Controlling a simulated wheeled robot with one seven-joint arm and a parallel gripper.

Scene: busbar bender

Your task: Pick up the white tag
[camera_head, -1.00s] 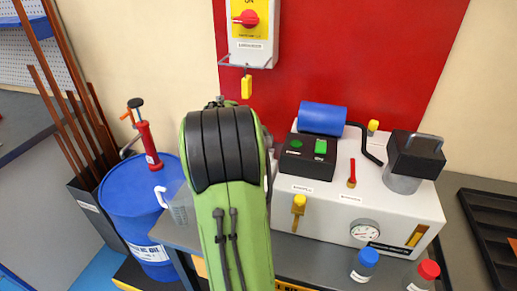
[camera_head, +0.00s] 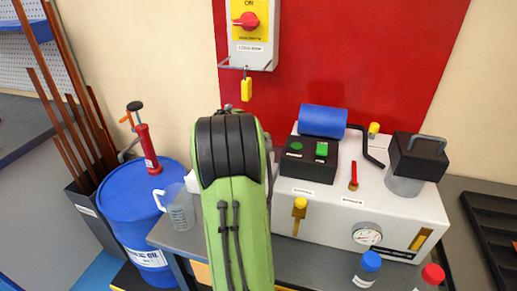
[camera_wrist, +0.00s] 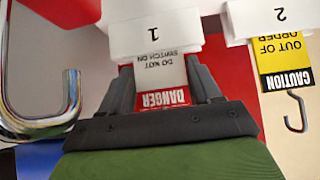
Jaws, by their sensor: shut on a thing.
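The white tag (camera_wrist: 163,72) shows upside down in the wrist view. It reads "DO NOT SWITCH ON" with a red "DANGER" band. It sits between the two dark fingers of my gripper (camera_wrist: 160,78), which is shut on it. The tag's far end meets a white block marked "1" (camera_wrist: 152,32); I cannot tell whether it still hangs there. In the head view my arm hides the gripper and the tag.
A yellow "CAUTION" tag (camera_wrist: 283,50) with a hook hangs by a block marked "2" (camera_wrist: 275,18). A shiny metal hook (camera_wrist: 70,105) is close on the left. In the head view are a white machine (camera_head: 335,210), blue drum (camera_head: 130,215) and jug (camera_head: 180,212).

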